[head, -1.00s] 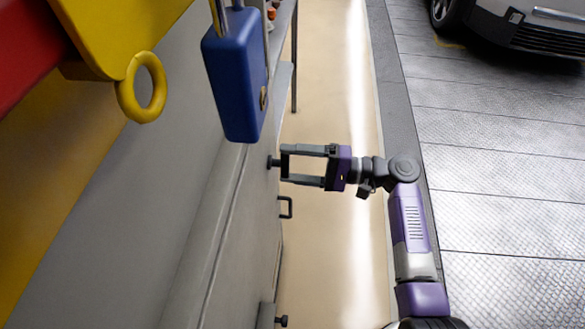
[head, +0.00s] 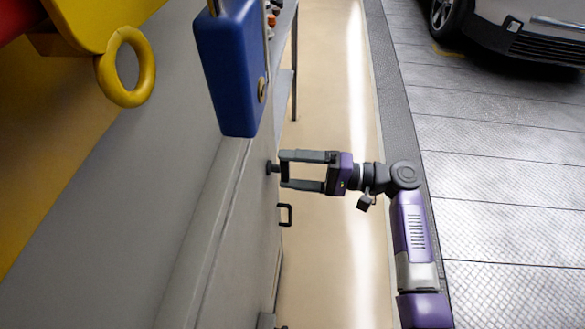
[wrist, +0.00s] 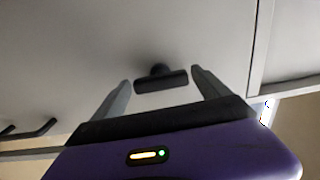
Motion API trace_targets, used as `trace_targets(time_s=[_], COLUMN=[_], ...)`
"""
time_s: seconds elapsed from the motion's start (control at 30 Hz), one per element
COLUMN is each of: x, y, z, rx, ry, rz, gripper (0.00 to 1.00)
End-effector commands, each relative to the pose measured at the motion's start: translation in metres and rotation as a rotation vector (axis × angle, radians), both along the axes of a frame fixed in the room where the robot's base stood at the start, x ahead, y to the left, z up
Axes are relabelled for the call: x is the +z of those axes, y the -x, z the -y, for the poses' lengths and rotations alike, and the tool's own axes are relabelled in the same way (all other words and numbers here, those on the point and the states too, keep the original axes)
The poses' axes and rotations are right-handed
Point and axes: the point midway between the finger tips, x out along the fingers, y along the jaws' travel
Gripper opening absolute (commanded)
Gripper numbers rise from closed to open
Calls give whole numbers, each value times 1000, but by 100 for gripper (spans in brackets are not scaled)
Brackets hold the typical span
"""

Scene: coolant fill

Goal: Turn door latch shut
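The door latch (wrist: 162,80) is a dark T-shaped knob on the grey cabinet door (wrist: 70,50). In the wrist view its bar lies nearly level, tilted slightly, between my two fingers and just ahead of their tips. In the head view the latch (head: 271,168) sticks out from the cabinet's side. My gripper (head: 283,169) is open with its fingers reaching to either side of the latch. In the wrist view my gripper (wrist: 162,86) shows a gap between each fingertip and the bar. Whether the fingertips touch the door cannot be told.
A dark pull handle (head: 286,215) sits on the cabinet near my gripper. The beige floor (head: 335,270) beside the cabinet is clear. A parked car (head: 510,30) stands far right.

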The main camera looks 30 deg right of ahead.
Motion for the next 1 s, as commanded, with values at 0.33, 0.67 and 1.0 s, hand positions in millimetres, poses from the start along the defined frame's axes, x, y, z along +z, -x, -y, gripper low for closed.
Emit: trace_targets(time_s=[0.33, 0.67, 1.0], x=[0, 0, 0], y=[0, 24, 45], z=[2, 37, 63], rx=[-4, -7, -3], ry=[-1, -1, -1], rz=[0, 0, 0], gripper=[95, 95, 95])
